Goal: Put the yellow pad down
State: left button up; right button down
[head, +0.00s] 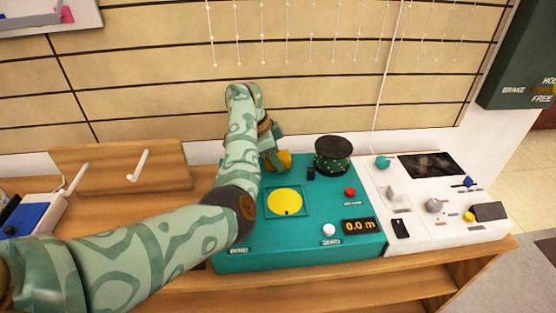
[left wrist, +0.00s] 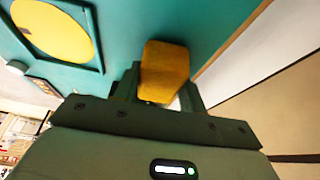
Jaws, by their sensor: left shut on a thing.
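The yellow pad (head: 284,161) is partly hidden behind my left gripper (head: 277,156) at the back left of the teal console (head: 330,198). In the left wrist view the pad (left wrist: 165,68) is a rounded yellow block between the two fingers, and the left gripper is shut on it. The console top lies behind it in that view; I cannot tell whether the pad touches it. A flat yellow disc (head: 285,202) sits in a square frame on the console, in front of the gripper. My right gripper is not in view.
A dark green dotted spool (head: 333,154) stands on the console right of the gripper. A red button (head: 350,192), white knob (head: 329,230) and "0.0 m" display (head: 358,226) are nearer. A white panel (head: 440,233) with knobs adjoins on the right. A wooden rack (head: 118,167) stands left.

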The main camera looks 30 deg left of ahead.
pick_arm(q)
jog(key=shift+r, duration=0.1)
jog(key=shift+f, duration=0.35)
jog(key=o, duration=0.9)
jog(key=shift+o, duration=0.2)
jog(key=shift+r, duration=0.1)
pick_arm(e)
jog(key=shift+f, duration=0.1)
pick_arm(q)
jog(key=shift+r, duration=0.1)
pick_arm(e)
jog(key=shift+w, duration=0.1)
pick_arm(q)
jog(key=p+v, duration=0.8)
jog(key=v, duration=0.8)
jog(key=shift+s+d+p, duration=0.15)
jog(key=shift+s+p, duration=0.1)
jog(key=shift+p, duration=0.15)
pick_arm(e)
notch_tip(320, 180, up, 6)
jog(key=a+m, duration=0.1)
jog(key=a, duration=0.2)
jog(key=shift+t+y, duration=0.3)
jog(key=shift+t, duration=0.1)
